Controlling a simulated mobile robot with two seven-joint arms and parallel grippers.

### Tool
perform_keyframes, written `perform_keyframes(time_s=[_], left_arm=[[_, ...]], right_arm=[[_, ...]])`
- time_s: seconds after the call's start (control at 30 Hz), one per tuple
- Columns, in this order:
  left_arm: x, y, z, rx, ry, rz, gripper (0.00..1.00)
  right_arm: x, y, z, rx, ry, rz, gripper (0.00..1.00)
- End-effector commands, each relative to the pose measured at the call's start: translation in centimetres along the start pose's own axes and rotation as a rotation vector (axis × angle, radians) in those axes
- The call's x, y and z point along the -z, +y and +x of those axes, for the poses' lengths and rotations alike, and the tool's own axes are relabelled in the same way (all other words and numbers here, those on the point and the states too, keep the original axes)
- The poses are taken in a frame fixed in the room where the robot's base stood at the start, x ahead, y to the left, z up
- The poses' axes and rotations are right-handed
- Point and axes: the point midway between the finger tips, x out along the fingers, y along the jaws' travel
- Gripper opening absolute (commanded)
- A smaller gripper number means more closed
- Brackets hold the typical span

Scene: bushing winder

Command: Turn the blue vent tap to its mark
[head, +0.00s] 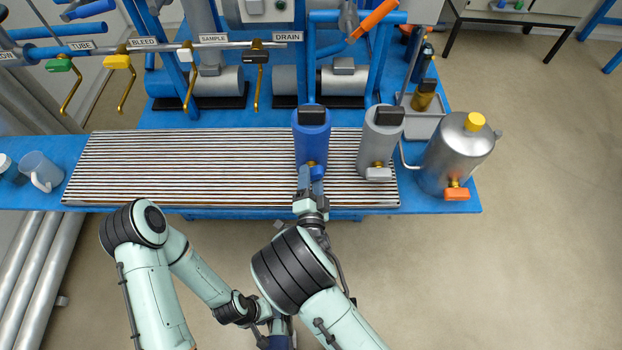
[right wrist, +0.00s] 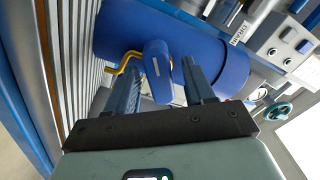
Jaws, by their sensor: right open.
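The blue canister (head: 311,138) stands near the front edge of the ribbed bench top. Its blue vent tap (head: 317,173) sits low on its front. In the right wrist view the tap's handle (right wrist: 157,72) is a rounded blue lever with a short pale line on it. My right gripper (head: 304,180) is open, its fingers pointing at the canister. In the right wrist view its two fingers (right wrist: 160,85) stand either side of the handle, with gaps showing. The mark is not clear to me. My left arm is folded at lower left; its fingers are not discernible.
A grey canister (head: 380,140) with a grey tap stands close on the right. A steel drum (head: 455,155) with an orange tap is farther right. A mug (head: 41,171) stands at far left. Levers on labelled pipes hang behind. The ribbed top (head: 190,165) left of the blue canister is clear.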

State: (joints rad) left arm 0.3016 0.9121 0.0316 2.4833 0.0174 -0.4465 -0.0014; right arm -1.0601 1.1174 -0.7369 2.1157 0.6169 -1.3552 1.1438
Motion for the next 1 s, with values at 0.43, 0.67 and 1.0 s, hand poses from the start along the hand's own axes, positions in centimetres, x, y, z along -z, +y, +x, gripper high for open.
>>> perform_keyframes(time_s=[0.43,0.67,1.0], left_arm=[[0.04,0.0,-0.01,0.0,0.001,0.0,0.43],[0.04,0.0,0.0,0.0,0.001,0.0,0.43],[0.12,-0.03,0.06,0.0,0.003,0.0,0.43]], right_arm=[[-0.01,0.0,0.0,0.0,0.0,0.0,0.0],[0.01,-0.02,0.02,0.0,0.0,-0.009,0.0],[0.06,0.01,0.06,0.0,0.001,-0.16,0.0]])
